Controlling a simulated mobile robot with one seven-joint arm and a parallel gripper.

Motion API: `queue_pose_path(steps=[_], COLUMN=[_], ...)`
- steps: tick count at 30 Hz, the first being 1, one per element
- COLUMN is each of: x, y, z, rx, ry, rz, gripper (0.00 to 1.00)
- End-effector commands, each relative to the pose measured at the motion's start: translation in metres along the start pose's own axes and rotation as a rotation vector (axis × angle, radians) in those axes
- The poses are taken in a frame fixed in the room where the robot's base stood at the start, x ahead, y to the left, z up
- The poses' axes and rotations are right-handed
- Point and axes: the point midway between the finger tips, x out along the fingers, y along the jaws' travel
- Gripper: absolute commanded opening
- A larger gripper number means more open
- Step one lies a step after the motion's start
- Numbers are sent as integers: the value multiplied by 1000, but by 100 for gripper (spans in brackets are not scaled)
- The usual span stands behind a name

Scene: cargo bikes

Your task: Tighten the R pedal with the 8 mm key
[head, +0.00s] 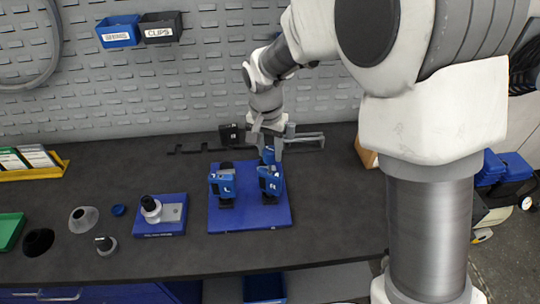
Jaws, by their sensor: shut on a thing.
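The R pedal (270,181), a blue block with a white mark, stands on the right side of a blue plate (251,222) on the bench. The L pedal (223,184) stands to its left. My gripper (268,142) is above and just behind the R pedal, shut on a grey key (308,139) whose long arm points right. I cannot read the key's size. The key's lower end and any contact with the pedal are hidden by the gripper and pedal. A black tag (231,134) with a white mark shows left of my gripper.
A smaller blue plate (172,228) with a dark-topped round part stands to the left. A grey cone (83,219), a dark cone (38,242) and a green tray (9,231) lie farther left. Dark keys (190,149) lie near the perforated back wall.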

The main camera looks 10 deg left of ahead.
Motion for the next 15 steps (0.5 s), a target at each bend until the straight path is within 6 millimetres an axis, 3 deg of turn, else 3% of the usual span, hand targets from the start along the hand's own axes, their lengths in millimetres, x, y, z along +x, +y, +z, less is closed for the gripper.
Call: queue_pose_path(steps=[5,15], x=[3,3], y=[0,0], z=[2,2], rx=[35,423], ry=[-5,-4], rz=[9,60], gripper=[0,0])
